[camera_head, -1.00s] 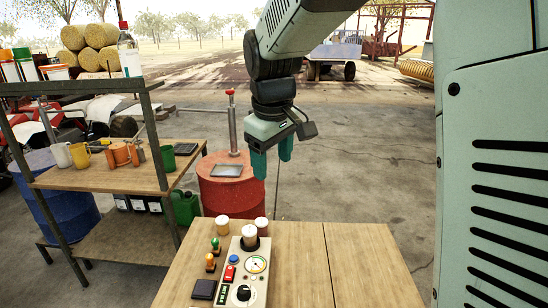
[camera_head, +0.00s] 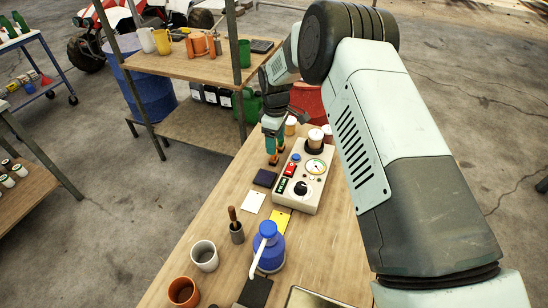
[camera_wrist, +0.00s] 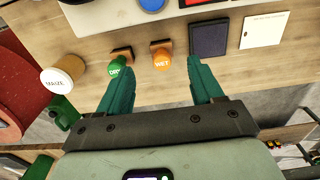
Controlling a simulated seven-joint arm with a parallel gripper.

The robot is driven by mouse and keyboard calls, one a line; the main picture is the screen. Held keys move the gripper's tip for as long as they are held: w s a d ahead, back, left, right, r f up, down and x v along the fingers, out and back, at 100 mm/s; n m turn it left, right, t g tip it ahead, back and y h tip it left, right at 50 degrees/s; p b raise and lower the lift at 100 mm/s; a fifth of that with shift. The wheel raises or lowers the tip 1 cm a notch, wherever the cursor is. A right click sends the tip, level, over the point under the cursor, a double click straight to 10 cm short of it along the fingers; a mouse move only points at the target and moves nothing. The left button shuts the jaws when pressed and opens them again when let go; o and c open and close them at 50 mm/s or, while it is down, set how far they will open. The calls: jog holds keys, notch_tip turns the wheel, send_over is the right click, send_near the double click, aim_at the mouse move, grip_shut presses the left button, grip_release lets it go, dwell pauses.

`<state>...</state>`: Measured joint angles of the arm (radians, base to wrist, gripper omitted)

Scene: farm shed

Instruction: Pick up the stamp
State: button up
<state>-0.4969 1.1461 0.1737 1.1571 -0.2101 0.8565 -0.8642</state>
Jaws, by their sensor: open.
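Two small stamps with wooden bases show in the wrist view. The green-topped one (camera_wrist: 118,66) reads DRY and the orange-topped one (camera_wrist: 162,60) reads WET. My gripper (camera_wrist: 162,77) is open with nothing held. The orange stamp stands in line with the gap between its fingertips; the green stamp is close by the left fingertip. Whether a finger touches either stamp cannot be told. In the head view my gripper (camera_head: 273,152) is low over the far left side of the bench, and the stamps are mostly hidden behind it.
A control box (camera_head: 312,183) stands right of my gripper. A dark ink pad (camera_head: 265,178) and white card (camera_head: 254,201) lie nearer. A jar marked MAIZE (camera_wrist: 58,80) stands left in the wrist view.

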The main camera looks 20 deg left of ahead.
jog(key=shift+s+a+f, duration=0.1)
jog(key=shift+a+f, duration=0.05)
jog(key=shift+f, duration=1.6)
jog(key=shift+a+f, duration=0.15)
jog(key=shift+f, duration=1.6)
jog(key=c, duration=1.1)
